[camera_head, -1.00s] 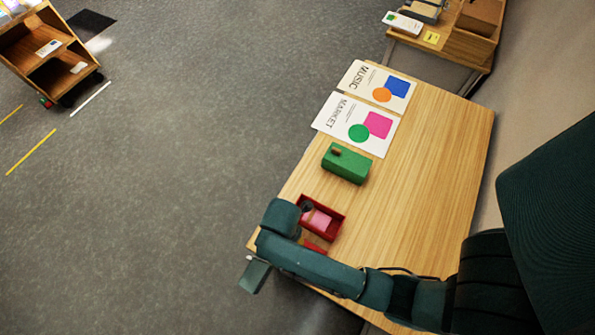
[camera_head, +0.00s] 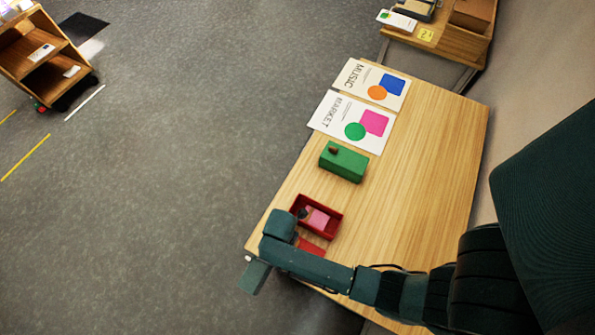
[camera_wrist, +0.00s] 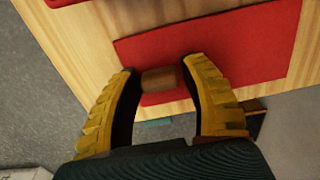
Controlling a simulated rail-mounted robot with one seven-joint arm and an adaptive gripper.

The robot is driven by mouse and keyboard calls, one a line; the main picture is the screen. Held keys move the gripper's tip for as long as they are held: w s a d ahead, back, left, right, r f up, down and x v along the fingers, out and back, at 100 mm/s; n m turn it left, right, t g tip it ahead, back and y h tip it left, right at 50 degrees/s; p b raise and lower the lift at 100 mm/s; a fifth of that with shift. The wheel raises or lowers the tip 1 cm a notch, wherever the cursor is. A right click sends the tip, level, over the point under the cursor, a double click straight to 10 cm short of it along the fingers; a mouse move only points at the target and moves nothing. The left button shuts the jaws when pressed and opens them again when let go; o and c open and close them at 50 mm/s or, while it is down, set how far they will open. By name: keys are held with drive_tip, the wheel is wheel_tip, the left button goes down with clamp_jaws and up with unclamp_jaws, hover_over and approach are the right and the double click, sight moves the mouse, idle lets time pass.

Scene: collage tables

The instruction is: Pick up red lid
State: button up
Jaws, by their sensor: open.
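The red lid (camera_wrist: 236,47) lies flat on the wooden table in the wrist view, with a brown knob (camera_wrist: 161,80) on it. My gripper (camera_wrist: 158,70) is open, with its two yellow fingers on either side of the knob. I cannot tell whether they touch it. In the head view, part of the red lid (camera_head: 312,246) shows beside my arm, which hides the rest. A red open box (camera_head: 328,232) holding a pink item (camera_head: 317,218) and a dark item stands just beyond the lid. The gripper's fingers are hidden in the head view.
The wooden table (camera_head: 430,150) is clear along its right side. A green box (camera_head: 343,161) with a brown knob and two printed posters, MARKET (camera_head: 335,110) and MUSIC (camera_head: 352,78), lie farther up. Open floor lies left of the table.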

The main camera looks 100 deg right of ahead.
clamp_jaws()
